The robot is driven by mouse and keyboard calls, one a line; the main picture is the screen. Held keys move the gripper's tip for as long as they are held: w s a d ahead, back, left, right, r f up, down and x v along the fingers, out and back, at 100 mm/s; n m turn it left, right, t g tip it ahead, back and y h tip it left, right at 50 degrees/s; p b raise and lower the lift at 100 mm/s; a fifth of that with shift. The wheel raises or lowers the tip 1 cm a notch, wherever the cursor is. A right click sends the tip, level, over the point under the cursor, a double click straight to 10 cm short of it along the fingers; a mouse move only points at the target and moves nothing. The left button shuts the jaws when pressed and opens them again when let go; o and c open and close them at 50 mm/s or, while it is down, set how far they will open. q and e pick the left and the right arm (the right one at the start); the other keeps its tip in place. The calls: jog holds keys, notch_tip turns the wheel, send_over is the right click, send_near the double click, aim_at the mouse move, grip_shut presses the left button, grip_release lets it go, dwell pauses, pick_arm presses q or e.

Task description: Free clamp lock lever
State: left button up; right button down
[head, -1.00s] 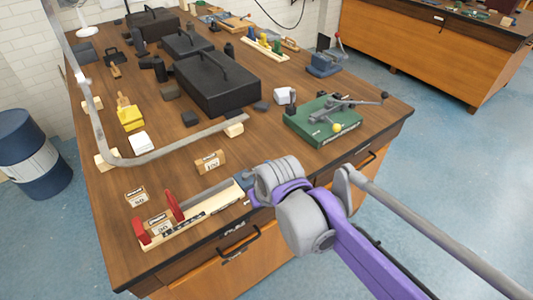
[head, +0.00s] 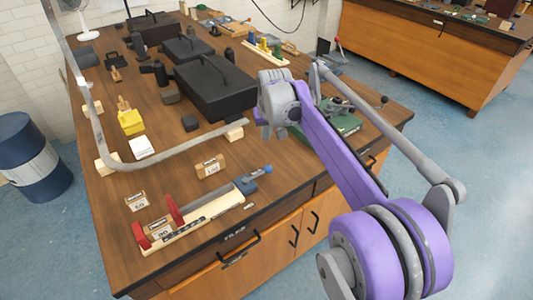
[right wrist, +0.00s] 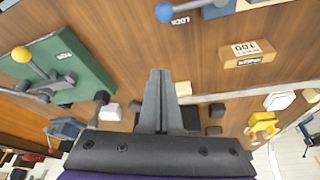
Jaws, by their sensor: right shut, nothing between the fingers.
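A blue-knobbed lever (head: 267,169) sits on a dark blue-grey block (head: 245,183) at the right end of a wooden rail (head: 213,210) that carries two red uprights. In the right wrist view the knob (right wrist: 165,12) is at the top edge beside a LOCK label. A green plate (head: 344,124) bears a metal linkage; its yellow ball (right wrist: 21,54) shows in the right wrist view. My right gripper (head: 272,134) hangs above the table between the black case and the green plate. Its fingers (right wrist: 156,74) are together and empty, apart from the lever. My left gripper is not visible.
A large black case (head: 215,88) stands left of my right gripper. A bent metal tube (head: 185,146) rests on wooden blocks. A block marked 100 (right wrist: 247,54) lies between tube and rail. The blue-grey vise (right wrist: 68,129) is beyond the plate.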

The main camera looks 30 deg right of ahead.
jog(key=x, duration=0.9)
jog(key=shift+w+f, duration=0.1)
jog(key=shift+f, duration=0.05)
jog(key=s, duration=0.1)
jog(key=s+f, duration=0.1)
jog(key=shift+s+a, duration=0.35)
jog(key=shift+a, duration=0.05)
jog(key=shift+s+a+f, duration=0.1)
jog(key=shift+s+a, duration=0.05)
jog(key=shift+s, duration=0.3)
jog(key=shift+s, duration=0.1)
jog(key=shift+s+m, duration=0.2)
jog(key=shift+m, duration=0.1)
